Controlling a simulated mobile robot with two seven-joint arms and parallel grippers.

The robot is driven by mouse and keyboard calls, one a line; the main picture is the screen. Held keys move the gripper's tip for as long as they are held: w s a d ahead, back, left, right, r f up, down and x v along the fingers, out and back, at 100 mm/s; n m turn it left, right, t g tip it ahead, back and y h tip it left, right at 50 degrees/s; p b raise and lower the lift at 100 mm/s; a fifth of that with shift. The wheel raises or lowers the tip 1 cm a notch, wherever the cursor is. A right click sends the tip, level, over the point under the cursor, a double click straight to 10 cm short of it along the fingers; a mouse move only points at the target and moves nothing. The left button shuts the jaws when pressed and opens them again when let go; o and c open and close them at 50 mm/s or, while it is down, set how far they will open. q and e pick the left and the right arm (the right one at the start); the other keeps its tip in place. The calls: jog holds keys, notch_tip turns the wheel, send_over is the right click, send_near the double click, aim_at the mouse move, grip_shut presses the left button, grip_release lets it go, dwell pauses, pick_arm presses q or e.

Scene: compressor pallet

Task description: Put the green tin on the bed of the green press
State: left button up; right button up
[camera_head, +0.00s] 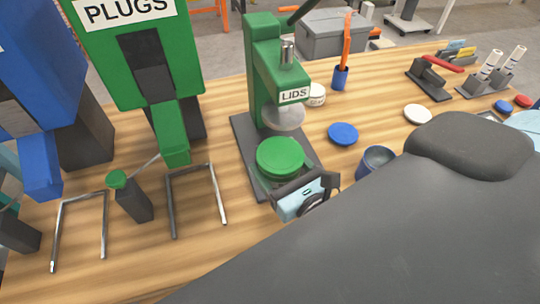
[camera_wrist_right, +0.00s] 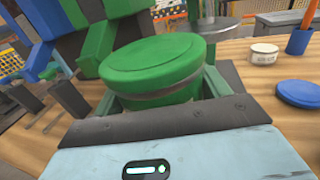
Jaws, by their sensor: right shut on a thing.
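The green tin (camera_head: 285,157), with a wide flat green lid, is between the fingers of my right gripper (camera_head: 293,180), which is shut on it. It also fills the middle of the right wrist view (camera_wrist_right: 155,65). The green press (camera_head: 262,65) carries a LIDS label and a round pale plate (camera_head: 284,117). In the head view the tin is over the front of the press's dark base (camera_head: 243,132), in front of and below the plate. The tin hides the bed, and I cannot tell whether it touches it. My left gripper is out of view.
A blue lid (camera_head: 343,134), a white lid (camera_head: 417,114) and an open blue-grey tin (camera_head: 376,159) are to the right. A blue cup (camera_head: 340,78) with an orange tool stands behind. The green PLUGS dispenser (camera_head: 140,50) and metal frames (camera_head: 195,200) are left.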

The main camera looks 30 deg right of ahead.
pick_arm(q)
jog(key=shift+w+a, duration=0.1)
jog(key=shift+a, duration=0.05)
pick_arm(e)
jog(key=shift+a, duration=0.15)
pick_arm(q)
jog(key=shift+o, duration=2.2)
pick_arm(e)
jog(key=shift+d, duration=0.2)
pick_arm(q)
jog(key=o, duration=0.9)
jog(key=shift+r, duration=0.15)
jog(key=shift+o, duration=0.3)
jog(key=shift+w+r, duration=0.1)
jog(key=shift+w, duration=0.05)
pick_arm(e)
jog(key=s+d+f+m+h, duration=0.1)
jog(key=s+d+m+h, duration=0.1)
jog(key=d, duration=0.4)
jog(key=s+d+f+m+g+h, duration=0.1)
jog(key=s+d+f+m+h, duration=0.1)
jog(key=d+h, duration=0.2)
jog(key=shift+s+d+f, duration=0.25)
jog(key=shift+s+d, duration=0.05)
jog(key=shift+d, duration=0.95)
